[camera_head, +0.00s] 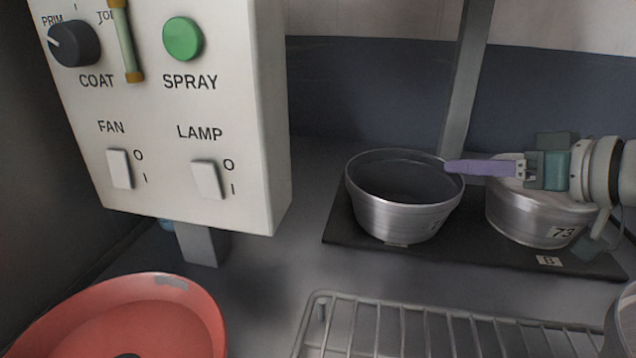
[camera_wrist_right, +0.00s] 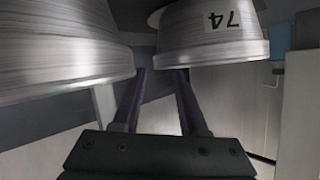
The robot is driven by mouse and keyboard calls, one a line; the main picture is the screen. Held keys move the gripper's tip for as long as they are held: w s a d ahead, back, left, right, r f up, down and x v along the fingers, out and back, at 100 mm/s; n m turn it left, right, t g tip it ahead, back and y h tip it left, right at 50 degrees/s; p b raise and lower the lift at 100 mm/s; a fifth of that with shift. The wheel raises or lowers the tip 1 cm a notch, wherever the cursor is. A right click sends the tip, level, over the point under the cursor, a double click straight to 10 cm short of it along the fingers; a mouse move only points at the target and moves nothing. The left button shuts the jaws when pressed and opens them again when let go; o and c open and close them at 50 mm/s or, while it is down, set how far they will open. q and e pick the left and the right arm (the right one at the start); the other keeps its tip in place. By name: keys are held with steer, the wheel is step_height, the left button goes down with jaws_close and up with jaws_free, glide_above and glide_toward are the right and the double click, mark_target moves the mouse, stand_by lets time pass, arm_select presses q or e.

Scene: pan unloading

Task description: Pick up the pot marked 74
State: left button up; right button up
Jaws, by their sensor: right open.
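The pot marked 74 (camera_wrist_right: 208,38) shows upside down at the top right of the right wrist view, with its number label facing the camera. In the head view this appears to be the left metal pot (camera_head: 395,212) on the dark mat, upright, its label only partly visible. My right gripper (camera_head: 455,167) comes in from the right, its purple fingers at the right rim of that pot. In the right wrist view its fingers (camera_wrist_right: 161,75) are apart with nothing between them; I cannot tell whether they touch the pot. My left gripper is not in view.
A pot marked 73 (camera_head: 530,215) stands to the right on the same dark mat (camera_head: 480,252), partly behind my right gripper. A wire rack (camera_head: 440,325) lies in front. A red bowl (camera_head: 150,315) is at lower left, below a white control panel (camera_head: 160,150). A grey post (camera_head: 465,80) rises behind.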

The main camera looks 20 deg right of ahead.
steer(key=shift+w+f+b, duration=0.3)
steer(key=shift+w+b, duration=0.2)
steer(key=shift+w, duration=0.05)
steer(key=b+x, duration=0.1)
steer(key=x, duration=0.1)
steer(key=shift+w+b, duration=0.3)
steer(key=shift+x, duration=0.85)
jaws_close()
stand_by(0.4)
